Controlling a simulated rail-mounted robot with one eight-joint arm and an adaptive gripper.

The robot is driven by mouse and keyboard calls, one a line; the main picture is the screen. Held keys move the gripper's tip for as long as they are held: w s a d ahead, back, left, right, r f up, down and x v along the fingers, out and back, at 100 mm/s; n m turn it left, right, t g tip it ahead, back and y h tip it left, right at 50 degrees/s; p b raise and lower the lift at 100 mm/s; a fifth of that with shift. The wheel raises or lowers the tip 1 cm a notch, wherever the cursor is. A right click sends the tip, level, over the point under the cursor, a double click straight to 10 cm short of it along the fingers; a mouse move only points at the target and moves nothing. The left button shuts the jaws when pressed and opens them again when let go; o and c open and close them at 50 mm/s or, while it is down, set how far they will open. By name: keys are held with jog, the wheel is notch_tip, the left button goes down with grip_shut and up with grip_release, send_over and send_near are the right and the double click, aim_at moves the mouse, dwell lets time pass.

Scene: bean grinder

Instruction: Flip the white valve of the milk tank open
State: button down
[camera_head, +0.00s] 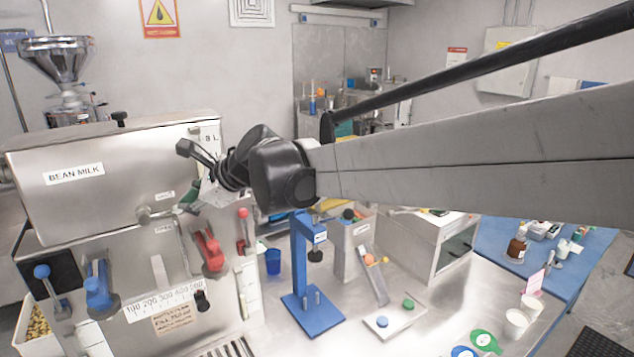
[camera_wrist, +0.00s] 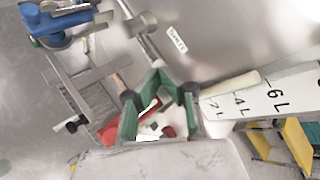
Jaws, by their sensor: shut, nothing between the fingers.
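The milk tank (camera_head: 110,175) is a steel box labelled BEAN MILK at the left of the head view. Its steel wall also fills the top of the wrist view (camera_wrist: 225,35). A cream-white valve handle (camera_wrist: 238,83) lies beside the level marks in the wrist view, to the right of my fingertips. I cannot pick it out in the head view, where my wrist covers that area. My gripper (camera_head: 187,203) is at the tank's lower right front. Its green fingers (camera_wrist: 158,76) meet at the tips, shut and empty. I cannot tell whether they touch the handle.
A metal spout (camera_head: 150,214) sticks out of the tank front. Blue (camera_head: 99,290) and red (camera_head: 210,250) levers stand below it. A blue stand (camera_head: 302,262) is on the steel counter to the right. Bare counter (camera_head: 400,340) shows at the front.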

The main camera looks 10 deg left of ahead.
jog(key=shift+w+a+f, duration=0.1)
jog(key=shift+a+f, duration=0.3)
jog(key=shift+a, duration=0.1)
jog(key=shift+w+f+b, duration=0.1)
jog(key=shift+f+b, duration=0.2)
jog(key=shift+b, duration=0.15)
jog(key=shift+d+f+m+g+y+b, duration=0.1)
jog(key=shift+f+m+g+y+b, duration=0.25)
jog(key=shift+b, duration=0.25)
jog(key=shift+m+g+y, duration=0.25)
jog(key=shift+m+y, duration=0.1)
jog(key=shift+y, duration=0.3)
jog(key=shift+s+a+f+b, duration=0.15)
jog(key=shift+f+b, duration=0.9)
jog(key=shift+b, duration=0.3)
jog(key=shift+s+a+f+b, duration=0.1)
jog(key=shift+a+f+b, duration=0.05)
jog(key=shift+f+b, duration=1.05)
jog(key=shift+r, duration=0.1)
jog(key=shift+r, duration=0.8)
